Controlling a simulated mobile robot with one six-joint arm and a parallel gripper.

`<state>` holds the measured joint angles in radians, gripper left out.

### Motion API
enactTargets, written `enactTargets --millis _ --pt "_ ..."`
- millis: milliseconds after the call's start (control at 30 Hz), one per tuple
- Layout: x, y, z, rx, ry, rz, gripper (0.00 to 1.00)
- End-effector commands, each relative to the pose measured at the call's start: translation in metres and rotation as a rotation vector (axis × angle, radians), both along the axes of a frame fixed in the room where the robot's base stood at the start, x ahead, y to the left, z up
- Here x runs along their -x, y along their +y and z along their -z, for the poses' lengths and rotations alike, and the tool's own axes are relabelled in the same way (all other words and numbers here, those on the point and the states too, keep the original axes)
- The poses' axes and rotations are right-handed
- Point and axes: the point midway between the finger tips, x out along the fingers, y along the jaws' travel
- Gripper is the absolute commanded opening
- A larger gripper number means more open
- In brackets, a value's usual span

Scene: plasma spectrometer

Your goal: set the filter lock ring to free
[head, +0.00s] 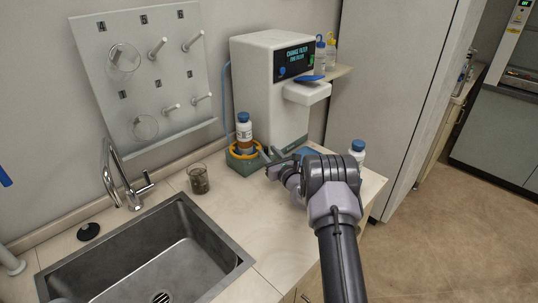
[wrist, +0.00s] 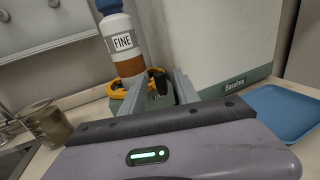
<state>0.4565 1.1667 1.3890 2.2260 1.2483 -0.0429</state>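The yellow lock ring (head: 233,153) sits around the foot of an upright bottle-shaped filter (head: 244,134) on a green base (head: 243,164). My gripper (head: 271,158) is beside the ring's right side. In the wrist view my gripper (wrist: 156,82) is open, with one finger on each side of the tab. I cannot tell whether either finger touches it. The ring's markings are not readable.
The white dispenser (head: 268,80) behind shows CHANGE FILTER on its screen (head: 294,59). A blue tray (wrist: 284,112) lies at the right. A beaker (head: 198,178) stands left of the base, by the sink (head: 145,260). A white bottle (head: 357,151) stands beyond my arm.

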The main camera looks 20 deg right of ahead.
Motion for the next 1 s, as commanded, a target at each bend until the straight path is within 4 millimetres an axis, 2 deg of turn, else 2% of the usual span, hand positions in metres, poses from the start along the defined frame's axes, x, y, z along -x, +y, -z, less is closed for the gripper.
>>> enactTargets --millis 67,100,267,300,1000 --pt "0.0002 0.0000 -0.0001 0.000 0.000 0.000 0.37" --pt "0.0003 0.0000 -0.0001 0.000 0.000 0.000 0.33" --pt "0.0004 -0.0001 0.0000 0.000 0.000 0.000 0.02" --pt "0.0005 0.0000 0.0000 0.000 0.000 0.000 0.00" --pt "0.0007 -0.0001 0.0003 0.000 0.000 0.000 0.00"
